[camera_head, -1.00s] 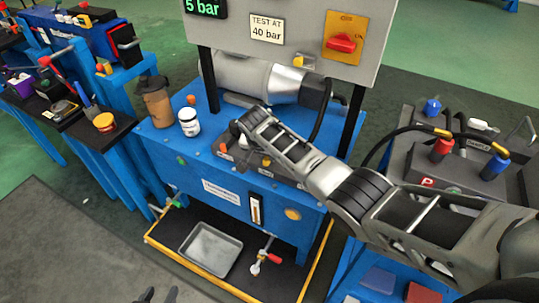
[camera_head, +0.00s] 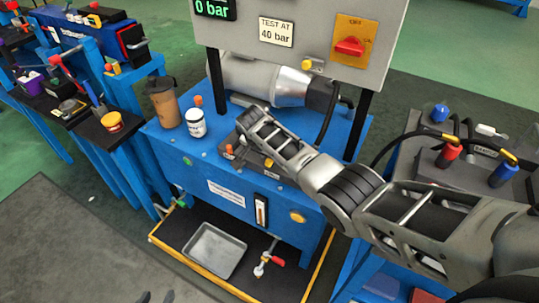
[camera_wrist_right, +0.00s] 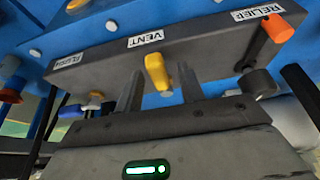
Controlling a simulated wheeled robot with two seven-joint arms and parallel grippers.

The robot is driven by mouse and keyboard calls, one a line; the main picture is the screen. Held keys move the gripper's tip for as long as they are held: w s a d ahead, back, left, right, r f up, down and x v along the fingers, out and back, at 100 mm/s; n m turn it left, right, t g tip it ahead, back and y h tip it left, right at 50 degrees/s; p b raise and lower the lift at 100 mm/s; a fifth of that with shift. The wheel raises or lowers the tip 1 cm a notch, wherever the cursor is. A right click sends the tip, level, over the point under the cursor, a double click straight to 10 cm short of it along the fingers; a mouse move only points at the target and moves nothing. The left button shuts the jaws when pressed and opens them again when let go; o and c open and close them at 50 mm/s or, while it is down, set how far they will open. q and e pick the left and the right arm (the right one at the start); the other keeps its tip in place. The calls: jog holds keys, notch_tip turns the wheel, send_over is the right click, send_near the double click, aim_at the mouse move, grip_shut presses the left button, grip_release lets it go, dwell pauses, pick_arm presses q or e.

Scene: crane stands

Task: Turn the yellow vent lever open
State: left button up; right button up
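The yellow vent lever (camera_wrist_right: 157,72) shows in the right wrist view on a dark block (camera_wrist_right: 200,48), below the label VENT. It sticks out from the block, towards the camera. My right gripper (camera_wrist_right: 160,82) is open, with one finger on each side of the lever and visible gaps between. In the head view my right gripper (camera_head: 250,125) is over the block on the blue bench and hides much of it; I cannot make out the vent lever there. Two dark tips of my left gripper (camera_head: 158,297) show apart at the bottom edge, away from the bench.
An orange relief handle (camera_wrist_right: 278,28) and a dark round knob (camera_wrist_right: 258,83) are close by on the right. The display (camera_head: 215,8) reads 0 bar. A brown cup (camera_head: 164,105) and a white jar (camera_head: 195,123) stand left of my right gripper. A tray (camera_head: 215,250) lies below.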

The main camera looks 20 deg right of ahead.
jog(key=p+v, duration=0.2)
jog(key=v, duration=1.4)
jog(key=shift+p, duration=0.4)
jog(key=shift+f, duration=0.1)
jog(key=s+f+n+t+y, duration=0.3)
jog(key=s+f+n, duration=0.45)
jog(key=f, duration=0.65)
jog(key=s+n+t+y, duration=0.3)
jog(key=s+n+t, duration=0.1)
jog(key=s, duration=1.4)
jog(key=shift+d+r+n, duration=0.2)
jog(key=shift+d+n, duration=0.1)
jog(key=shift+n, duration=0.15)
jog(key=shift+s, duration=0.1)
jog(key=shift+c, duration=0.3)
